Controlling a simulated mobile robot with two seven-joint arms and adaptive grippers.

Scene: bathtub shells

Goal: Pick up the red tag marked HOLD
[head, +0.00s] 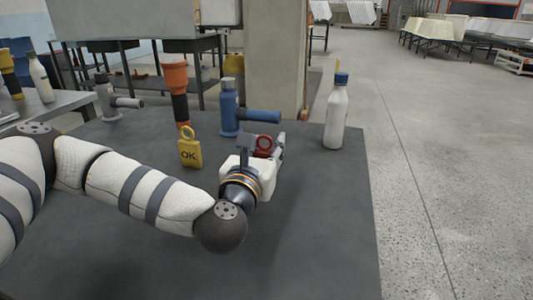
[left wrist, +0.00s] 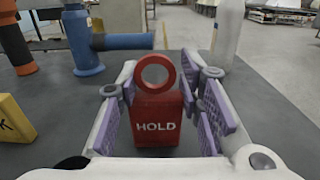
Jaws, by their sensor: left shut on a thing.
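The red tag marked HOLD (left wrist: 157,124) stands upright between the purple-padded fingers of my left gripper (left wrist: 165,115) in the left wrist view. It has a ring on top. My left gripper is shut on the tag, low over the dark table. My right gripper is not in view.
A yellow OK tag (head: 190,152) stands left of the gripper. A blue tool (head: 240,112) and an orange-black torch (head: 177,92) stand behind. A white bottle with a blue cap (head: 336,115) stands near the right edge of the dark table (head: 325,230). The table's front right is clear.

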